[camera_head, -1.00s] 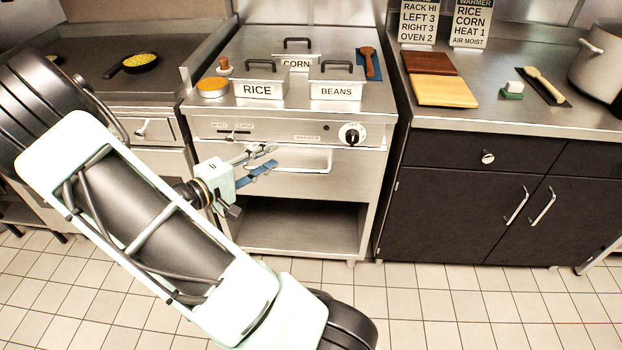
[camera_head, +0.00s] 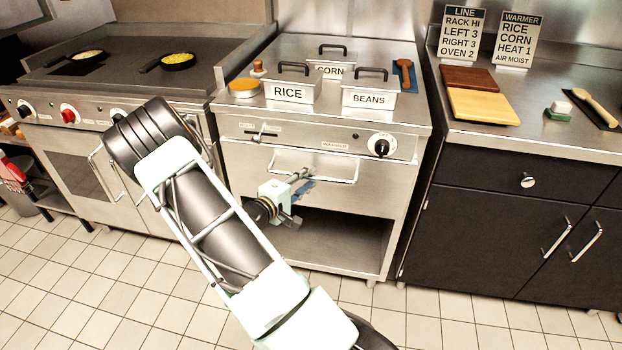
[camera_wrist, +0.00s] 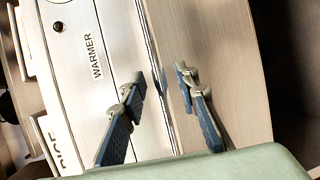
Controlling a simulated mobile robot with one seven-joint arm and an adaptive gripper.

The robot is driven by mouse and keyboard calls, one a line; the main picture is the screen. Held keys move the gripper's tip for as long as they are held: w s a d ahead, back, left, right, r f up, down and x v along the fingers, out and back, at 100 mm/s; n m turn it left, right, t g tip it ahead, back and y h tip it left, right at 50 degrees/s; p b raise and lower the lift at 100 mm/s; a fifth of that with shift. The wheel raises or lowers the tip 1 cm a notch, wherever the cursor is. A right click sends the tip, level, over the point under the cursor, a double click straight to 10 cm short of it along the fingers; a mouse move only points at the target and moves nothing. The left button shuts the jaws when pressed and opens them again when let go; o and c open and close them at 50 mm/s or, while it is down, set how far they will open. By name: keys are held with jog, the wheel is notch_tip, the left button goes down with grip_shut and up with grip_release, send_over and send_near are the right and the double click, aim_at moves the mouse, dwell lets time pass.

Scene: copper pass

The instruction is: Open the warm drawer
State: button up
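The warm drawer (camera_head: 345,196) is the steel front under the WARMER panel, and it looks shut. Its long bar handle (camera_head: 325,180) runs along its upper part. My gripper (camera_head: 303,184) is in front of the left half of the handle. In the wrist view my gripper (camera_wrist: 161,78) is open, with one finger on each side of a bright lengthwise strip below the WARMER label. The strip may be the handle bar or a panel edge. I cannot tell whether the fingers touch anything.
A control panel with a black knob (camera_head: 381,147) is above the drawer, and an open shelf (camera_head: 340,240) is below. Rice (camera_head: 289,92), corn (camera_head: 334,71) and beans (camera_head: 369,100) pans are on top. Dark cabinets (camera_head: 480,225) stand at right. Tiled floor in front is clear.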

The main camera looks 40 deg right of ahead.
jog(key=shift+x, duration=0.85)
jog(key=shift+c, duration=0.6)
grip_shut()
